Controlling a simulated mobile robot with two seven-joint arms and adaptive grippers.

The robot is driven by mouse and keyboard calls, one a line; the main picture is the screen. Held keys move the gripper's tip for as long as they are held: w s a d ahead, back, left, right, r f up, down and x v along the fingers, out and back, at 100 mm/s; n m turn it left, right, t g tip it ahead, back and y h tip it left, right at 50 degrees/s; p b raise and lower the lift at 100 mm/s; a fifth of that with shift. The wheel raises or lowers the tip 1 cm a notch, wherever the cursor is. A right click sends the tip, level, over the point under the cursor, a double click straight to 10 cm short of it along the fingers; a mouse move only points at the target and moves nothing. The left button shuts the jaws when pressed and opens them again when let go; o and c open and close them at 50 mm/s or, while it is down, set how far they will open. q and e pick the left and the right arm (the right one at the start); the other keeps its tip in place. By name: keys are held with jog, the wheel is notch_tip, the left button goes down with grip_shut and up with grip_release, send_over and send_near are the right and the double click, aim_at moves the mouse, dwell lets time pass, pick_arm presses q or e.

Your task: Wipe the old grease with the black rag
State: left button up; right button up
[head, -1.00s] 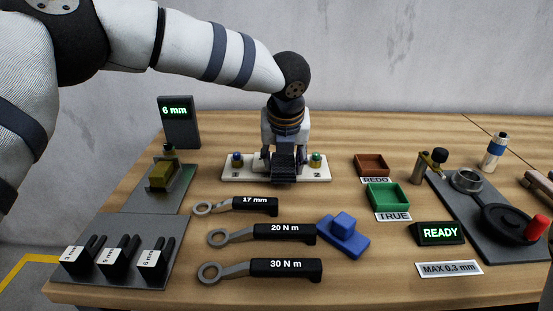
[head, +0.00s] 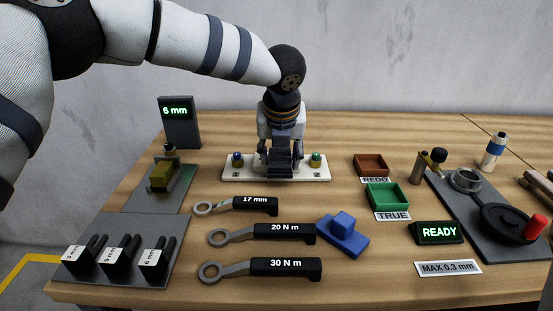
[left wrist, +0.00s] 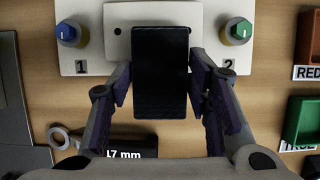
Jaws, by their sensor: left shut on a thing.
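The black rag (head: 279,161), a dark rectangular pad, is in my left gripper (head: 281,168). The left wrist view shows it as a black block (left wrist: 160,72) between the two fingers, which are shut on it. It is over the front middle of a white plate (head: 240,173), between the knobs marked 1 and 2. I cannot tell whether it touches the plate. No grease shows; the rag and gripper hide part of the plate. My right gripper is not in view.
Three wrenches (head: 285,267) lie in front of the plate, with a blue pad (head: 343,238) beside them. A brown tray (head: 371,164) and a green tray (head: 387,196) stand to the right. A blue knob (left wrist: 69,32) and a green knob (left wrist: 238,29) flank the rag.

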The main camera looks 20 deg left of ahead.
pick_arm(q)
jog(key=a, duration=0.2)
jog(key=s+a, duration=0.1)
jog(key=shift+r, duration=0.25)
jog(key=shift+s+a+f, duration=0.15)
jog(key=shift+a, duration=0.2)
notch_tip(320, 180, up, 4)
jog(key=shift+f, duration=0.1)
